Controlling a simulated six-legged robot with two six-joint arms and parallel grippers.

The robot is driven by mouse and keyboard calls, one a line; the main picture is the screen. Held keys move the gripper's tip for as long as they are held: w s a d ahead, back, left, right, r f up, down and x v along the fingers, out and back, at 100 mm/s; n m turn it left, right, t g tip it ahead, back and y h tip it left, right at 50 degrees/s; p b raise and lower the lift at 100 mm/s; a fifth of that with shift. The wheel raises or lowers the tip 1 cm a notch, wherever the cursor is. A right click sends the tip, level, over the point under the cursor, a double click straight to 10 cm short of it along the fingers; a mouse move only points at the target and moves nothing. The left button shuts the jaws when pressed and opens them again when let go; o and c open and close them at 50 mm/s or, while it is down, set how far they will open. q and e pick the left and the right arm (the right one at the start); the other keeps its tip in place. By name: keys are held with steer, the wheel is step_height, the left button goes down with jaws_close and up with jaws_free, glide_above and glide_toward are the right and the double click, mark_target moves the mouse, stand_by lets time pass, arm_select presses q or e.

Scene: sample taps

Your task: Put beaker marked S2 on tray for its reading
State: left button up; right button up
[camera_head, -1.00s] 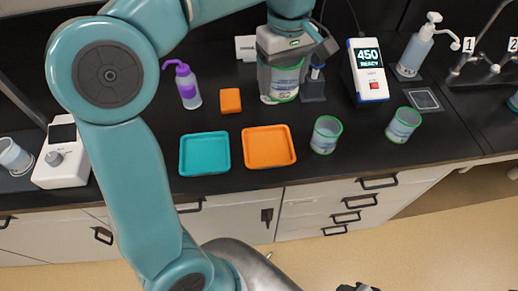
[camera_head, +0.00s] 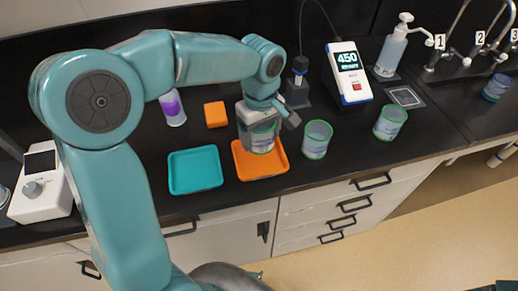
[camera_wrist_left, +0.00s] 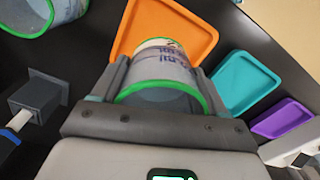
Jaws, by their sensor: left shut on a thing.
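My left gripper (camera_head: 263,128) is shut on a clear beaker (camera_head: 264,141) with a green rim. The beaker is over the orange tray (camera_head: 276,170); I cannot tell whether it touches the tray. In the left wrist view the beaker (camera_wrist_left: 160,70) sits between the fingers, with the orange tray (camera_wrist_left: 195,35) beyond it and its marking not clearly readable. The teal tray (camera_head: 195,184) is empty to the left; it also shows in the wrist view (camera_wrist_left: 240,82). My right gripper is not clearly seen.
Two more green-rimmed beakers (camera_head: 317,139) and (camera_head: 390,122) stand to the right. A meter reading 450 (camera_head: 348,72), a probe stand (camera_head: 298,88), an orange block (camera_head: 215,114) and a wash bottle (camera_head: 173,108) are behind.

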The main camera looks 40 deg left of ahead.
mark_target(259, 159)
arm_select(q)
steer(key=shift+s+f, duration=0.1)
steer(key=shift+f, duration=2.85)
steer(key=shift+f, duration=0.2)
steer(key=o, duration=0.8)
steer(key=shift+o, duration=0.2)
step_height(259, 159, up, 12)
steer(key=shift+r, duration=0.25)
steer(key=shift+s, duration=0.1)
